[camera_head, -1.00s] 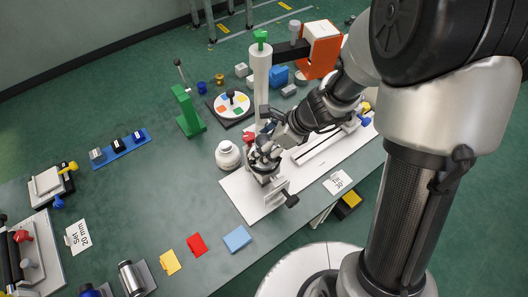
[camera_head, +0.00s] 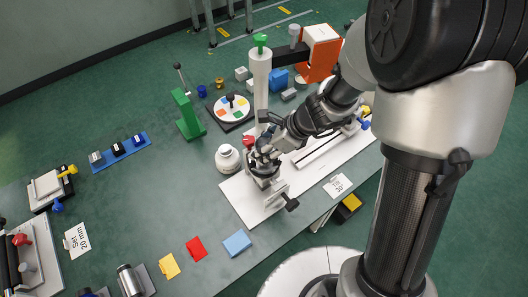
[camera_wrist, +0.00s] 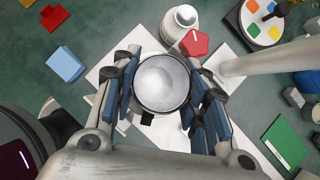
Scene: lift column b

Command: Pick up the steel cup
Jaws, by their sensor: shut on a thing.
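The steel cup (camera_wrist: 161,82) is seen from above in the wrist view, with a round dark rim, a pale grey inside and a small black part at its near side. My gripper (camera_wrist: 164,90) has its blue-padded fingers on the left and right of the cup, shut on it. In the head view my gripper (camera_head: 262,158) is over the near left end of a white base plate (camera_head: 240,199), and the cup is mostly hidden by the fingers. I cannot tell whether the cup touches what is below it.
A red star knob (camera_wrist: 194,43) and a white round jar (camera_wrist: 182,20) are close beyond the cup. A white post (camera_head: 261,85) with a green top rises behind the gripper. A clamp with a black knob (camera_head: 292,204) is at the plate's front.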

